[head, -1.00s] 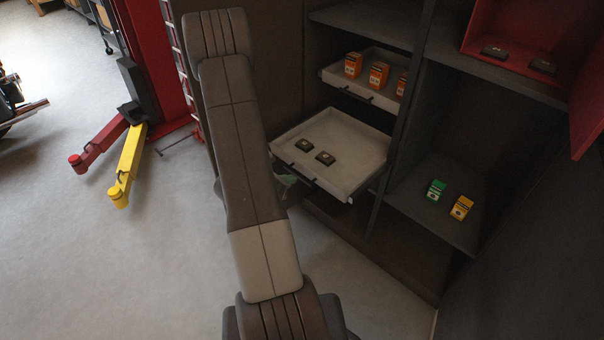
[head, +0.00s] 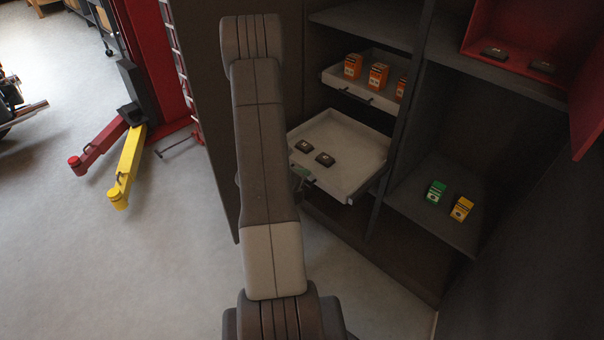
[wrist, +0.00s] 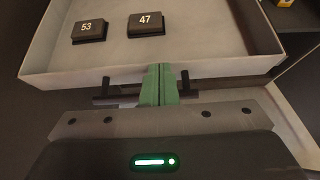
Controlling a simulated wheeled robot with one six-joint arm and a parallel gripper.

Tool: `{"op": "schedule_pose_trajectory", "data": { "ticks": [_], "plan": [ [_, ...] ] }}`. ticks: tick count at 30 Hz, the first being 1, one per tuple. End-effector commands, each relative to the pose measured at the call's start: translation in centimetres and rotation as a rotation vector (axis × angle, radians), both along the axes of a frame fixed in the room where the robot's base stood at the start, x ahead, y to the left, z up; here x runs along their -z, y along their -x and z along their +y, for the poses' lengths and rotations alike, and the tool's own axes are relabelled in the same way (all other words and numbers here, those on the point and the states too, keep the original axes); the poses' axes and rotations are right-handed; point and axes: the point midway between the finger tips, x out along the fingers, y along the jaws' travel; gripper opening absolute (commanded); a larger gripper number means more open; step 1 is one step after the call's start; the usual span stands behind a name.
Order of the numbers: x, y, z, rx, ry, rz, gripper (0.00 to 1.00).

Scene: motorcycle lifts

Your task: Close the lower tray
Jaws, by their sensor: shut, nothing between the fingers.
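The lower tray (head: 350,146) is a pale shallow drawer pulled out of the dark cabinet, with two black blocks lying in it. In the wrist view its front wall (wrist: 222,69) faces me, and the blocks (wrist: 89,31) carry the numbers 53 and 47. A dark bar handle (wrist: 118,97) runs along its front. My gripper (wrist: 160,72) has green fingers, shut together and empty, at the middle of the tray front over the handle. Whether they touch the front is hard to tell.
The upper tray (head: 338,80), holding orange boxes (head: 379,74), is also out, above the lower one. Green and yellow boxes (head: 437,192) stand on a right shelf. A red cabinet (head: 585,90) is at upper right. Red and yellow lift arms (head: 125,168) stand at left; the floor between is clear.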

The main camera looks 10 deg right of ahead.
Motion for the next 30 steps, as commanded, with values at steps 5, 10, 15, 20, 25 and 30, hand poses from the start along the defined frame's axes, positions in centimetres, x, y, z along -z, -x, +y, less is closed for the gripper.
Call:
{"op": "schedule_pose_trajectory", "data": {
  "ticks": [5,10,15,20,25,30],
  "plan": [
    [0.2,-1.0,-1.4,0.004,0.000,-0.004,0.00],
    [0.3,-3.1,-4.1,0.006,0.000,-0.006,0.00],
    [0.4,-5.9,-7.8,0.007,0.001,-0.007,0.00],
    [0.4,-8.6,-11.3,0.006,0.000,-0.005,0.00],
    [0.3,-11.4,-14.8,0.004,0.001,-0.005,0.00],
    [0.2,-13.6,-17.6,0.004,0.000,-0.003,0.00]
  ]
}}
